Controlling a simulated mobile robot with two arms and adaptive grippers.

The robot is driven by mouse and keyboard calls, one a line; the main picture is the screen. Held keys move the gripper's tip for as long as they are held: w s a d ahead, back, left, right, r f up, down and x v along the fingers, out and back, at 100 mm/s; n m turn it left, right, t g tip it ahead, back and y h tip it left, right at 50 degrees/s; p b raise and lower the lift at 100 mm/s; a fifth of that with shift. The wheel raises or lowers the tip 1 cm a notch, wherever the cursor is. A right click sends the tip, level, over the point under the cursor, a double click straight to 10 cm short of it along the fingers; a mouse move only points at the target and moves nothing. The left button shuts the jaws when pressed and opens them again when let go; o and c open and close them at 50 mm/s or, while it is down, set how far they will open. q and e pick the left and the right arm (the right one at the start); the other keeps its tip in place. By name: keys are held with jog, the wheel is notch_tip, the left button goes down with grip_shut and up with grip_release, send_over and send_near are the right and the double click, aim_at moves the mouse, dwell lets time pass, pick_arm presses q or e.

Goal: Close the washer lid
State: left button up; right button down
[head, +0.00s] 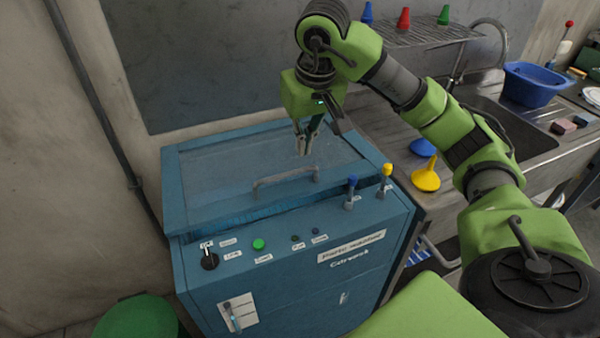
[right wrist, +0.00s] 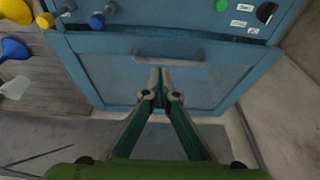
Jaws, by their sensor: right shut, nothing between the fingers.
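The blue washer (head: 290,290) stands in front of me with its lid (head: 215,175), a blue frame with a clear panel and a bar handle (head: 285,178). The lid lies low over the washer top. A dark blue strip shows along its front edge, and I cannot tell whether it is fully seated. My right gripper (head: 308,138) is shut and empty, pointing down over the panel behind the handle. In the right wrist view its fingertips (right wrist: 160,78) show close to the handle (right wrist: 168,56); I cannot tell whether they touch the lid. My left gripper is not in view.
The front panel has a green button (head: 258,244), a black knob (head: 209,261), and blue (head: 351,182) and yellow (head: 387,170) valves. A sink counter with funnels (head: 426,178) and a blue basin (head: 533,85) is at right. A green bin (head: 138,318) stands lower left.

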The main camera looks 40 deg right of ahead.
jog(key=p, duration=0.3)
send_over(300, 210)
jog(key=x, duration=0.4)
jog(key=s+x, duration=0.1)
jog(key=x, duration=0.2)
jog(key=s+x, duration=0.1)
jog(key=x, duration=0.3)
jog(key=shift+s+a+f, duration=0.2)
jog(key=shift+a+f, duration=0.05)
jog(key=shift+f, duration=0.4)
jog(key=shift+f+p, duration=0.4)
jog(key=shift+f, duration=0.45)
jog(key=shift+f, duration=0.1)
jog(key=f+b, duration=0.5)
jog(key=shift+s, duration=0.4)
jog(key=shift+s+a, duration=0.15)
jog(key=shift+s, duration=0.05)
